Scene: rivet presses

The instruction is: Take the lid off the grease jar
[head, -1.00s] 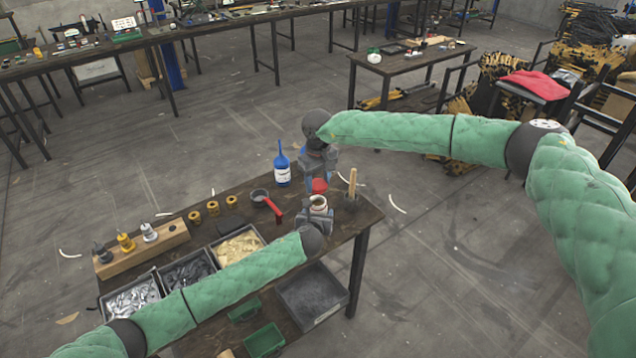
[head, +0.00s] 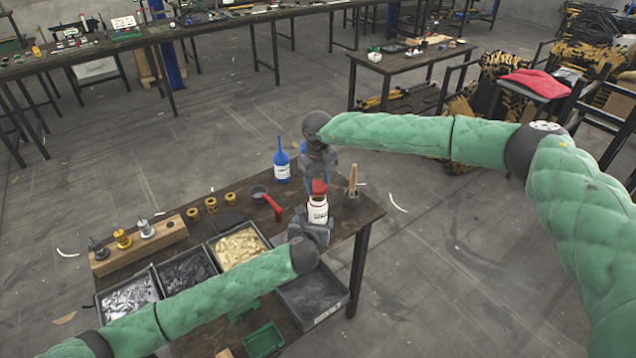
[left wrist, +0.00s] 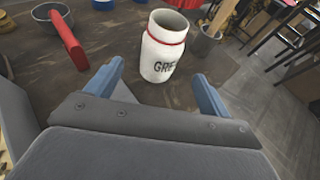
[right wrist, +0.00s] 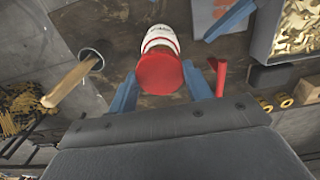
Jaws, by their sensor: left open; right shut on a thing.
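The white grease jar (head: 318,212) stands upright on the bench; its lettering and a red ring at the neck show in the left wrist view (left wrist: 163,48). Its top appears open there. The red lid (head: 319,187) is above the jar, held by my right gripper (head: 319,176). In the right wrist view the lid (right wrist: 160,74) is between the blue fingers, top face toward the camera, hiding part of the jar behind. My left gripper (head: 312,226) is open, close to the jar on its near side; its fingers (left wrist: 155,85) are apart and empty.
A grey cup with a wooden stick (head: 352,190) stands right of the jar. Trays of parts (head: 240,248) line the near bench edge. A wooden block with fittings (head: 140,243) is at far left.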

